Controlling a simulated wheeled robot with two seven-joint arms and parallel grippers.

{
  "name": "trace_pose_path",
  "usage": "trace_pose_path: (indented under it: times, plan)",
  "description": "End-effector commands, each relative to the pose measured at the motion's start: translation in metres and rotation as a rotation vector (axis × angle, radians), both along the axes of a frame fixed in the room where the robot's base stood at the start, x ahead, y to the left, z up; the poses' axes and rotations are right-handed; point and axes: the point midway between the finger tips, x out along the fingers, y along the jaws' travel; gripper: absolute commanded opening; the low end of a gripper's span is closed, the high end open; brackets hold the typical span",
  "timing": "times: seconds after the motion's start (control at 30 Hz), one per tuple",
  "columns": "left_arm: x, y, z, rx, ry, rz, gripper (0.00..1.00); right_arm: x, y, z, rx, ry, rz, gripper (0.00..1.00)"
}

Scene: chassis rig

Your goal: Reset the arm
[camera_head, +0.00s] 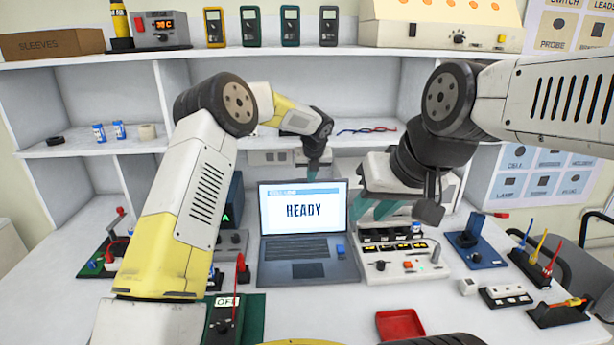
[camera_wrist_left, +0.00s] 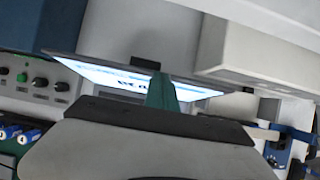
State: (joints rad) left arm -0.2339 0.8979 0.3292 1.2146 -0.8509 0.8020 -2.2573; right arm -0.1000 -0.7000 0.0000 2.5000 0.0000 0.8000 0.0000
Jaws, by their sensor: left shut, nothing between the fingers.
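My left arm reaches up from the lower left and bends toward the back of the bench. Its gripper (camera_head: 313,172) is small in the head view, beside the top right of the laptop (camera_head: 309,247), partly hidden by the screen. In the left wrist view its teal fingers (camera_wrist_left: 162,92) are together with nothing between them, in front of the lit laptop screen (camera_wrist_left: 112,75). My right arm comes in from the right. Its gripper (camera_head: 373,208) points down just right of the laptop, its two teal fingers apart and seemingly empty.
A white panel with switches (camera_head: 408,262) lies under the right gripper. A red tray (camera_head: 400,325) is at the front. A blue fixture (camera_head: 474,250) and cable holders (camera_head: 530,265) stand at right. Shelves with meters and a brown sleeves box (camera_head: 52,44) close the back.

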Motion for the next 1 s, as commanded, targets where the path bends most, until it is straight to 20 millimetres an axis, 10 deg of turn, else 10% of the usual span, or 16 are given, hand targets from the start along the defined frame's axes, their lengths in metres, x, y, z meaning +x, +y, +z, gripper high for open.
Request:
trace_pose_path:
  times: [0.67, 1.0]
  plan:
    - [-0.043, 0.007, 0.078, -0.024, -0.003, 0.046, 0.0, 0.0, 0.0, 0.0, 0.0, 0.0, 0.0, 0.31]
    - [-0.122, 0.083, 0.157, -0.323, -0.005, 0.616, 0.0, 0.0, 0.0, 0.0, 0.0, 0.0, 0.0, 0.31]
